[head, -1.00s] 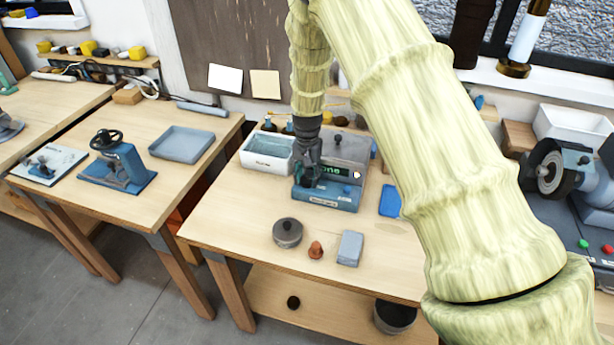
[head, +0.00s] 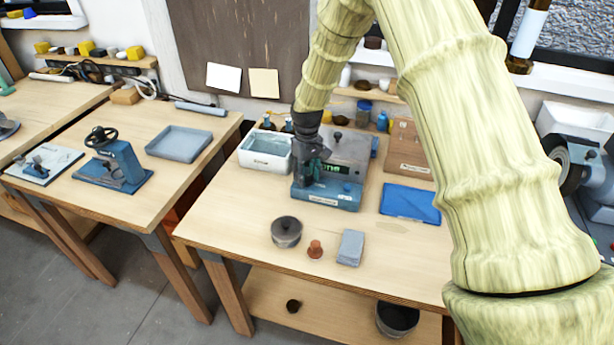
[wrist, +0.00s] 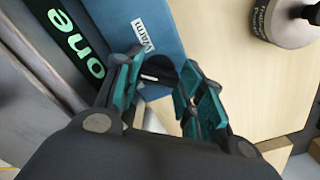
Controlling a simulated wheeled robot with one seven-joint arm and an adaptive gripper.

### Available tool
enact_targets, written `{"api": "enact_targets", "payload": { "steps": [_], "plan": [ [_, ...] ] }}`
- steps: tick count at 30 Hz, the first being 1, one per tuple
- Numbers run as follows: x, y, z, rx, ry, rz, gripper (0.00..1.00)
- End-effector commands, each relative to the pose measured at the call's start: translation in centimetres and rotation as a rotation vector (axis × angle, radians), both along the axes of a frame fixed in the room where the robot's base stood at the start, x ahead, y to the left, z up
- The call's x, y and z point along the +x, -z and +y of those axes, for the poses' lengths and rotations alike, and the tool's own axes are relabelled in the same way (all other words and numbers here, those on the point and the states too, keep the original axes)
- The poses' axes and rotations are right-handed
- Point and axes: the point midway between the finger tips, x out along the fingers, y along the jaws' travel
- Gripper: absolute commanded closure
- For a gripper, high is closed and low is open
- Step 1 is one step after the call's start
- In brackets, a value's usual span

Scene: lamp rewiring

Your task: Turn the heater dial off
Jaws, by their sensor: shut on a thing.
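The heater is a blue-grey box (head: 325,198) on the middle bench, with a dark display (head: 334,168) showing green letters, of which "one" is readable. In the wrist view its blue front (wrist: 150,22) carries a white label reading "Warm". The dial is a dark round knob with a pale mark (wrist: 155,74), close to that label. My gripper (wrist: 160,70) has its two teal-padded fingers on either side of the dial, shut on it. In the head view my gripper (head: 307,176) is at the heater's front left and hides the dial.
A white water-filled tub (head: 266,153) stands left of the heater, and a blue mat (head: 410,203) lies to its right.

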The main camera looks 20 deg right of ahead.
Motion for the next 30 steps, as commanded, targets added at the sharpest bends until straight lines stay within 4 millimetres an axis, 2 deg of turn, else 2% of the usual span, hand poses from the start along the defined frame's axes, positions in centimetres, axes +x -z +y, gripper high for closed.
{"api": "enact_targets", "payload": {
  "steps": [18,30],
  "plan": [
    [0.16,0.07,0.31,0.001,-0.543,-0.003,0.85],
    [0.14,-0.01,0.29,0.001,-0.71,-0.004,0.85]
  ]
}}
